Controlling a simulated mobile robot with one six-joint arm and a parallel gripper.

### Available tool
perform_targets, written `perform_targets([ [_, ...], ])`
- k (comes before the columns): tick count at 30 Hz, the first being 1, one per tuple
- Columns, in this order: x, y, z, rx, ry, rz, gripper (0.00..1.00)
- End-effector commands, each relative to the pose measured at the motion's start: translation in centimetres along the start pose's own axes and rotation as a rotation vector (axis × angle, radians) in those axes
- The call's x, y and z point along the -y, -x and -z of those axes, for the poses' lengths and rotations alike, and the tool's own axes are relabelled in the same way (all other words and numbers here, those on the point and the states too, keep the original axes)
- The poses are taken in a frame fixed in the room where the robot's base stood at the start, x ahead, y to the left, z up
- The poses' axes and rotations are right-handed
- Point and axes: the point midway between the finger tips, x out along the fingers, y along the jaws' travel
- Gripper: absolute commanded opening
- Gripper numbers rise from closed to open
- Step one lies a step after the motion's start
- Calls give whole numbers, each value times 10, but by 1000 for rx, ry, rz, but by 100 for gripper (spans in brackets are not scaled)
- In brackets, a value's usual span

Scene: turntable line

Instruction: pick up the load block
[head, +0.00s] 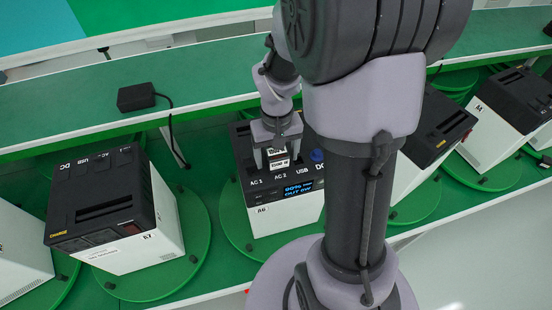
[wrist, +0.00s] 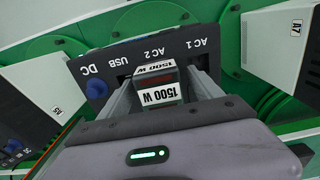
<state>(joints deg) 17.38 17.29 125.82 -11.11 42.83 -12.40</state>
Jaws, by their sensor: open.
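The load block (wrist: 158,92) is a small block with white "1500 W" labels, beside the AC 2 marking of a power station marked A6 (head: 284,211). It also shows in the head view (head: 279,162), partly covered by my gripper (head: 272,158). My gripper is open, with one finger on each side of the block in the wrist view (wrist: 162,88). I cannot tell whether the fingers touch it. The block's base is hidden. The station has AC 1, AC 2, USB and DC markings, a blue knob and a lit display.
Station A7 (head: 135,222) stands on a green turntable (head: 197,240) at the left. More stations stand at the right, including A4 (head: 500,130). A black adapter (head: 136,97) with a cable lies on the green shelf (head: 60,122) behind. My arm hides part of the line.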

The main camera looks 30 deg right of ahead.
Motion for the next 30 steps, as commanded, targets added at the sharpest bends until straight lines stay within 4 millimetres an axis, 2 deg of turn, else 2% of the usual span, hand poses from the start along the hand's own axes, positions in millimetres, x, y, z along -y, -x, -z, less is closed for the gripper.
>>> perform_targets([
  [2, 0, 0, 0, 0, 0, 0, 73],
  [13, 0, 1, 0, 0, 0, 0, 0],
  [24, 0, 2, 0, -1, 0, 0, 0],
  [30, 0, 20, 1, -3, 0, 0, 0],
])
